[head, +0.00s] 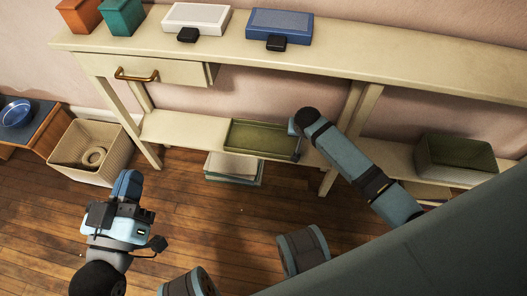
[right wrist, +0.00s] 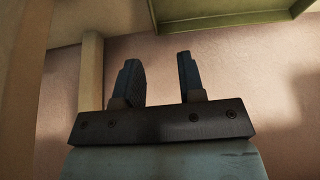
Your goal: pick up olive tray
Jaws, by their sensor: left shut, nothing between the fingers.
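The olive tray (head: 262,138) lies on the lower shelf of the cream console table, a shallow rectangular tray with raised rims. One corner of it shows at the top of the right wrist view (right wrist: 215,10). My right gripper (head: 297,150) is at the tray's right end in the head view. In the right wrist view its two dark fingers (right wrist: 159,60) stand apart with nothing between them, and a gap shows between them and the tray. My left gripper (head: 128,184) is shut and empty over the floor at the left, well away from the tray.
The shelf (head: 178,130) is bare left of the tray. A table leg (head: 341,150) stands right of my right gripper. A dark green bin (head: 455,152) is farther right. A wicker basket (head: 85,150) stands left.

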